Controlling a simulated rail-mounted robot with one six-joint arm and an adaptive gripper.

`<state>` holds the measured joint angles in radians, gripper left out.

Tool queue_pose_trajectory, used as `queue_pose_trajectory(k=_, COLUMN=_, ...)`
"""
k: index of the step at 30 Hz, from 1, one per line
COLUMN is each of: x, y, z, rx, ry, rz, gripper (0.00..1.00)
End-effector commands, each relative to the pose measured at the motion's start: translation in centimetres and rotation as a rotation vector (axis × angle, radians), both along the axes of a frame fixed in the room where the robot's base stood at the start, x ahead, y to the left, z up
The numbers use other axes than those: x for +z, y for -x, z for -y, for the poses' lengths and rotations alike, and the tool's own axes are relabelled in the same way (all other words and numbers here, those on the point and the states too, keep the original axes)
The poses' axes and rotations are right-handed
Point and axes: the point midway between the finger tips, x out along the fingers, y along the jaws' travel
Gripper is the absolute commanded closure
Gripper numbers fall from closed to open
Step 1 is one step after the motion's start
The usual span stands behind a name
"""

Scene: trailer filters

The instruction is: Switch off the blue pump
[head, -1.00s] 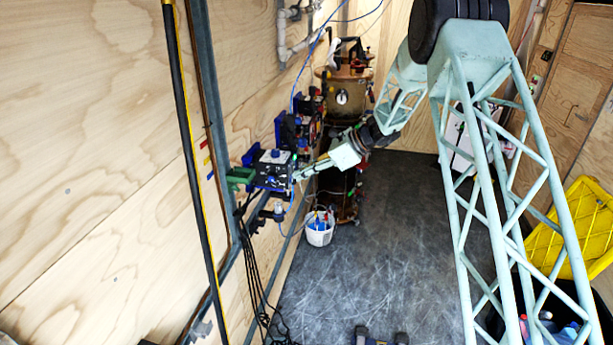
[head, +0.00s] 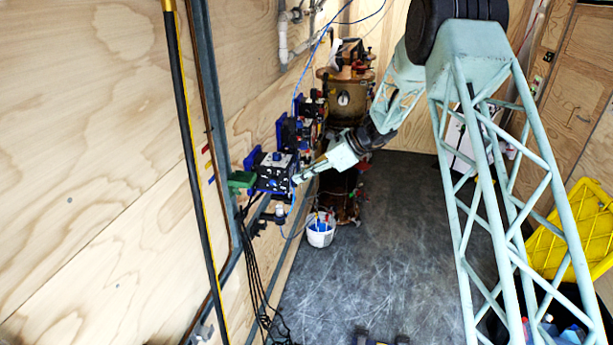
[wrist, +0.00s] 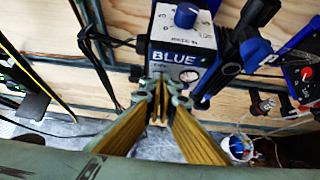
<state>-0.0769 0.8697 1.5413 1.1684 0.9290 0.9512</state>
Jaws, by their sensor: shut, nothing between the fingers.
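The blue pump (head: 272,172) is a box with a light front, mounted on the left wall. In the wrist view the pump (wrist: 180,57) carries a "BLUE" label and a blue knob (wrist: 186,14) on top. Small controls lie on the face below the label, partly hidden by my fingers. My gripper (head: 297,179) is shut and empty, its tips at the lower front of the pump. In the wrist view my gripper (wrist: 160,88) has its fingertips together just below the label. I cannot tell whether they touch the pump.
More pumps stand in a row beyond it, one with a red knob (wrist: 306,73). A white bucket (head: 320,232) stands below. Black cables (head: 256,270) hang under the pump. A brass-coloured tank (head: 344,97) is farther back. The dark floor (head: 400,240) is mostly clear.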

Motion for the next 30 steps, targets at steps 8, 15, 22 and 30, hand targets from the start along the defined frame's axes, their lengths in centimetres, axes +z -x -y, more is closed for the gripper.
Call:
queue_pose_trajectory(k=8, x=0.1, y=0.0, z=0.1, rx=-0.001, ry=0.0, rz=-0.001, gripper=1.0)
queue_pose_trajectory(k=15, x=0.8, y=0.0, z=0.1, rx=-0.001, ry=0.0, rz=0.001, gripper=1.0)
queue_pose_trajectory(k=22, x=1.4, y=0.0, z=0.1, rx=-0.001, ry=0.0, rz=0.001, gripper=1.0)
queue_pose_trajectory(k=30, x=1.5, y=0.0, z=0.1, rx=-0.001, ry=0.0, rz=0.001, gripper=1.0)
